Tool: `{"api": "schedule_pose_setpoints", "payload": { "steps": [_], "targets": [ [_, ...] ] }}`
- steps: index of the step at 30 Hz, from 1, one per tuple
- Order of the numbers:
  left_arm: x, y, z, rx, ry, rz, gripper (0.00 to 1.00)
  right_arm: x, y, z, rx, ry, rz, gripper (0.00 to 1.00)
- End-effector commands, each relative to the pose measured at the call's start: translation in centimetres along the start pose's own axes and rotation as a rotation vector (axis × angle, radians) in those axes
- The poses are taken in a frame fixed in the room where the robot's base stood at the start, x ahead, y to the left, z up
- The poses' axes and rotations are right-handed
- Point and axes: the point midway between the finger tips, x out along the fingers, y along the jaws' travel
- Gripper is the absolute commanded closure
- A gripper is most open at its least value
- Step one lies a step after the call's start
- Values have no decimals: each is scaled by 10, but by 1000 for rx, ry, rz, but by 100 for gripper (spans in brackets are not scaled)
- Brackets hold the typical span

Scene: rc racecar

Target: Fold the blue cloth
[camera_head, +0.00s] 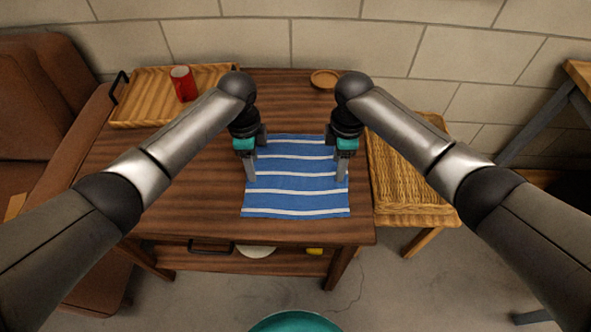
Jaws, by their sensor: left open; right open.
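The blue cloth (295,183) with white stripes lies spread flat on the brown wooden table (190,190). Its near edge is close to the table's front edge. My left gripper (250,172) is open and points down at the cloth's left edge. My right gripper (342,171) is open and points down at the cloth's right edge. I cannot tell whether the fingertips touch the cloth. The cloth's far corners are partly hidden behind my grippers.
A wooden tray (140,113) with a red mug (183,84) stands at the back left of the table. A small round dish (324,79) is at the back. A wicker-topped stool (400,190) stands right of the table. The table's left front is clear.

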Motion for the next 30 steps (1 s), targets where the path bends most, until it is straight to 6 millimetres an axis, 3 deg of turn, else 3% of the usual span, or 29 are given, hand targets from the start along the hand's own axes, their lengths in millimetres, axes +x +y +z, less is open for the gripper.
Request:
{"api": "schedule_pose_setpoints", "payload": {
  "steps": [26, 30],
  "targets": [
    [7, 0, 0, 0, -1, 0, 43, 7, 0, 0, 1, -1, 0, 43],
    [8, 0, 0, 0, -1, 0, 50, 7, 0, 0, 1, -1, 0, 50]
  ]
}}
